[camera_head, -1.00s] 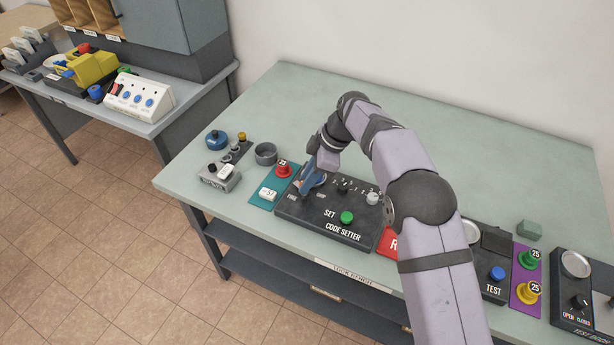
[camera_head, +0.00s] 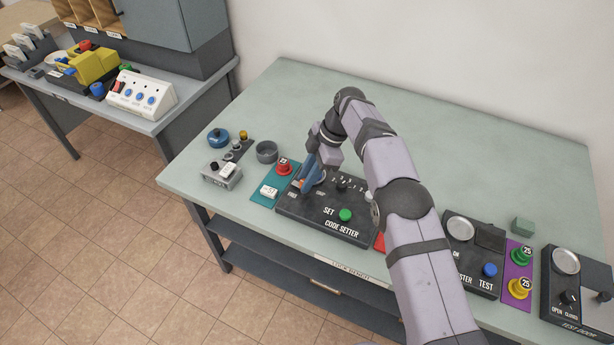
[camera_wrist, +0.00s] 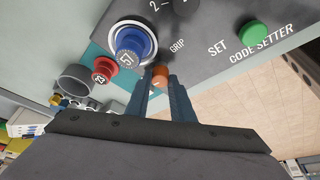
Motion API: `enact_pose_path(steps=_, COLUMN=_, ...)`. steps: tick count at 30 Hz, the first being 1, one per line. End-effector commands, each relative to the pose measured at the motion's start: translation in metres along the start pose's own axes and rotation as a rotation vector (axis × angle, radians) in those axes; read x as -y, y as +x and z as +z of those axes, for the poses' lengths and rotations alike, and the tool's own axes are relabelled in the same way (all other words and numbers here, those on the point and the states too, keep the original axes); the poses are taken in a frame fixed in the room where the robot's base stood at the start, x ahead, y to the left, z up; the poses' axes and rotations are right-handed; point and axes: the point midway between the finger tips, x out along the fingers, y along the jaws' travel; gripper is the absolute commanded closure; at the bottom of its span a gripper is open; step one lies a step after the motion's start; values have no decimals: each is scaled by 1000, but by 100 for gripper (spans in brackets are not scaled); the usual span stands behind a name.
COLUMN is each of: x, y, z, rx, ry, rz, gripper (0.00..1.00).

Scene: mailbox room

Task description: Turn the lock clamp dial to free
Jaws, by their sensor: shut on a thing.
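The black code setter box (camera_head: 325,222) is on the green bench, with FREE and GRIP labels near its left end. My gripper (camera_head: 306,187) points down at that end. In the wrist view, my gripper (camera_wrist: 160,79) is shut on a small orange knob (camera_wrist: 160,71), which I take as the lock clamp dial, next to the GRIP label. The fingers hide much of it, so I cannot tell where it points. A blue lock (camera_wrist: 130,43) marked 57 sits in a round silver holder beside the knob, left of the fingers in the wrist view.
The box also bears a green SET button (camera_head: 345,215). Left of it are a teal mat (camera_head: 260,197) with a red lock (camera_head: 284,166), a grey round cup (camera_head: 266,152) and a small grey device (camera_head: 221,175). The bench behind is clear.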

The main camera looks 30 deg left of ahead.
Motion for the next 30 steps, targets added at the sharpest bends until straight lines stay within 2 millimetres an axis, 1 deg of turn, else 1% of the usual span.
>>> enact_pose_path(steps=3, x=0, y=0, z=1, rx=2, ry=0, rz=-1, gripper=100)
enact_pose_path(steps=4, x=0, y=0, z=1, rx=2, ry=1, rz=-1, gripper=74)
enact_pose_path(steps=6, x=0, y=0, z=1, rx=2, ry=1, rz=-1, gripper=60)
enact_pose_path(steps=15, x=0, y=0, z=0, rx=1, ry=1, rz=0, gripper=60)
enact_pose_path(steps=19, x=0, y=-6, z=1, rx=1, ry=1, rz=1, gripper=60)
enact_pose_path(steps=23, x=-1, y=-20, z=1, rx=1, ry=1, rz=3, gripper=60)
enact_pose_path(steps=30, x=0, y=-53, z=0, rx=1, ry=1, rz=3, gripper=60)
